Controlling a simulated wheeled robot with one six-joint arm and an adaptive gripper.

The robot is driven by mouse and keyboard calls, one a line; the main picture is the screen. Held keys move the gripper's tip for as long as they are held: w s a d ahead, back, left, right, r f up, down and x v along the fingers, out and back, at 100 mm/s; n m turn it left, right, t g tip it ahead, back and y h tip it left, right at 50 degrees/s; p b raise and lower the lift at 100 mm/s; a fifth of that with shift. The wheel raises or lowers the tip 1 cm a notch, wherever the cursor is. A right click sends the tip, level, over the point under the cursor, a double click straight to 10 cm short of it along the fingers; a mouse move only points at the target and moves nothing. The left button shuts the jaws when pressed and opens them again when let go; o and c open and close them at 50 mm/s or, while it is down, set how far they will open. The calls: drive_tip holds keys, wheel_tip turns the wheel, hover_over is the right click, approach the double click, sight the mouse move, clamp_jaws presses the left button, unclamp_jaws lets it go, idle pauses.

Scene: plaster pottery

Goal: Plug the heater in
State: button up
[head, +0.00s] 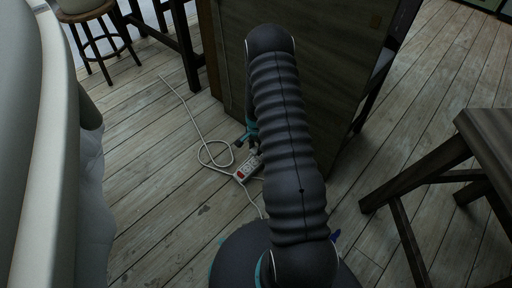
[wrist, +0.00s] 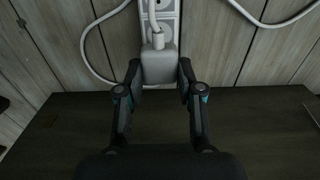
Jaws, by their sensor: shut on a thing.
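A white power strip (head: 248,168) with a red switch lies on the plank floor, beside the foot of a dark wooden cabinet. Its sockets show at the top of the wrist view (wrist: 167,7). My gripper (wrist: 160,77) is shut on a pale grey plug (wrist: 160,63), with one finger on each side. The plug's white cord leaves its far end and runs up over the strip. The plug overlaps the strip's near end in the picture; its prongs are hidden, and I cannot tell whether it touches the strip. In the head view my arm hides most of the gripper.
White cable (head: 205,150) loops on the floor left of the strip. The dark cabinet (head: 335,75) stands close behind it. A round stool (head: 88,12) is at the upper left, and a wooden table (head: 490,140) is at the right. Bare planks lie to the left.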

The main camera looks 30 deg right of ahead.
sight(256, 161)
drive_tip(key=shift+f+b, duration=1.5)
drive_tip(key=shift+f, duration=1.4)
drive_tip(key=shift+b, duration=0.5)
idle(0.4)
drive_tip(key=shift+f+b, duration=0.45)
drive_tip(key=shift+f, duration=0.1)
idle(0.3)
drive_tip(key=o, duration=1.1)
drive_tip(key=shift+o, duration=0.2)
wheel_tip(256, 161, up, 12)
